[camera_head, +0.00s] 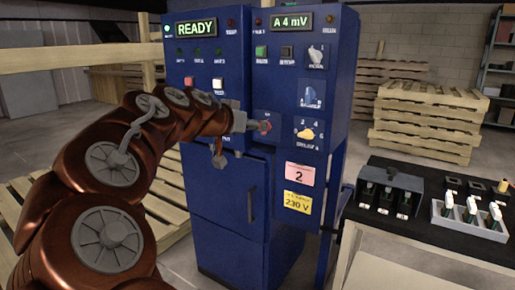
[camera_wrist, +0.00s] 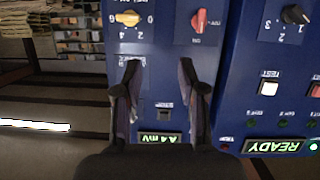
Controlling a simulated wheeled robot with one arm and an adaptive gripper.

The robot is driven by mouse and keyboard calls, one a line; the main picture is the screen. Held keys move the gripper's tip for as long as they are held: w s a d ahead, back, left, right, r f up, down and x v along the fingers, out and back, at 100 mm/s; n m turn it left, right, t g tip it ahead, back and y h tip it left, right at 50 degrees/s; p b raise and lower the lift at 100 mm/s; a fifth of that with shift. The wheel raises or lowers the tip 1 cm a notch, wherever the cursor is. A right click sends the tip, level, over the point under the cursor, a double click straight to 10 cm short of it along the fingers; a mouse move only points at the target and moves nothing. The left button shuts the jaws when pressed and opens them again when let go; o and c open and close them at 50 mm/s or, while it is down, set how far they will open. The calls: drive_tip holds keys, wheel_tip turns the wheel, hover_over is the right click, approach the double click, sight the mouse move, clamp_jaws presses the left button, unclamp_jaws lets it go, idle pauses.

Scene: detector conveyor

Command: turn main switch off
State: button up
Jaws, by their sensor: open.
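The red rotary knob, which looks like the main switch (camera_head: 265,127), is on the front of the blue cabinet, under the "A 4 mV" display. In the wrist view, where the panel shows upside down, the red knob (camera_wrist: 199,20) stands upright near the top edge; its small lettering is hard to read. My gripper (camera_head: 250,125) is in front of the panel, just left of the knob in the head view. In the wrist view my gripper (camera_wrist: 159,72) has its two fingers apart with nothing between them; the knob lies beyond the right fingertip, apart from it.
A yellow knob (camera_head: 306,133) and a blue knob (camera_head: 311,97) sit right of the red one. A black knob (camera_wrist: 295,14) and a white button (camera_wrist: 268,87) are on the neighbouring panel. A black table (camera_head: 430,232) with small parts stands right; pallets (camera_head: 428,110) are behind.

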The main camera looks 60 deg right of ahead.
drive_tip(key=w+d+f+h+b, duration=0.2)
drive_tip(key=w+d+f+b, duration=0.1)
drive_tip(key=d, duration=0.5)
drive_tip(key=w+d+f+h+b, duration=0.1)
drive_tip(key=w+d+f+b, duration=0.2)
drive_tip(key=d, duration=0.6)
drive_tip(key=shift+w+f+m+t+h+b, duration=0.35)
drive_tip(key=shift+w+b, duration=0.85)
drive_tip(key=shift+b, duration=0.4)
drive_tip(key=shift+r, duration=0.1)
drive_tip(key=shift+c, duration=0.2)
clamp_jaws()
